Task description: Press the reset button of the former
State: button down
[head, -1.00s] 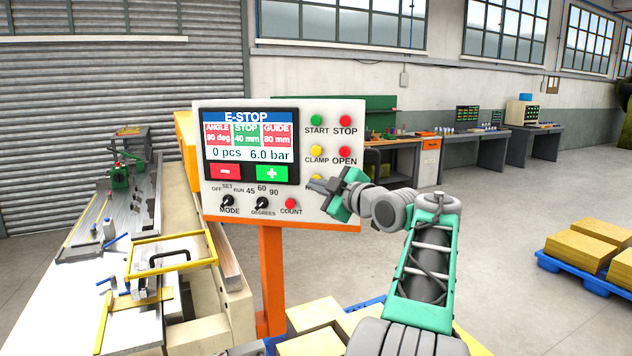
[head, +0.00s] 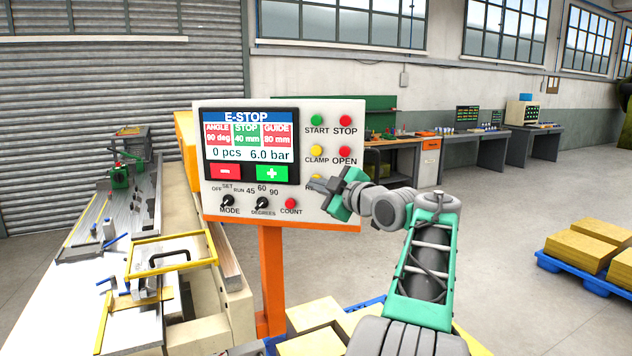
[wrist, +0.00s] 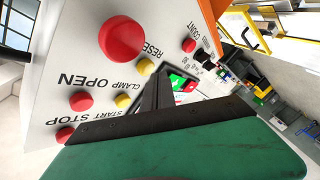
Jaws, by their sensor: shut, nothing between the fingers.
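The former's control panel (head: 240,199) stands on an orange post, and its screen (head: 250,145) reads E-STOP. The yellow reset button (head: 316,178) is on the panel's lower right, its label mostly covered by my gripper (head: 314,185). In the wrist view the reset button (wrist: 146,67) shows beside the dark fingers of my gripper (wrist: 161,72). My gripper is shut and empty, with its tips close to the panel at this button. I cannot tell whether they touch it.
A large red button (wrist: 122,38) sits beside reset, hidden behind my gripper in the head view. The yellow clamp button (head: 316,151) and red open button (head: 344,152) are just above. The red count button (head: 290,203) is below left. A machine bed lies left.

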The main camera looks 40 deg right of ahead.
jog(key=shift+w+d, duration=0.2)
jog(key=shift+w+d, duration=0.25)
jog(key=shift+d, duration=0.1)
dwell(0.7)
dwell(0.3)
jog(key=shift+s+a+b, duration=0.5)
jog(key=shift+a+b, duration=0.15)
jog(key=shift+b, duration=0.3)
jog(key=shift+f, duration=0.1)
jog(key=s+a+b, duration=0.1)
jog(key=a+b, duration=0.1)
jog(key=s+a+b, duration=0.2)
jog(key=shift+s+b, duration=0.1)
jog(key=shift+b, duration=0.25)
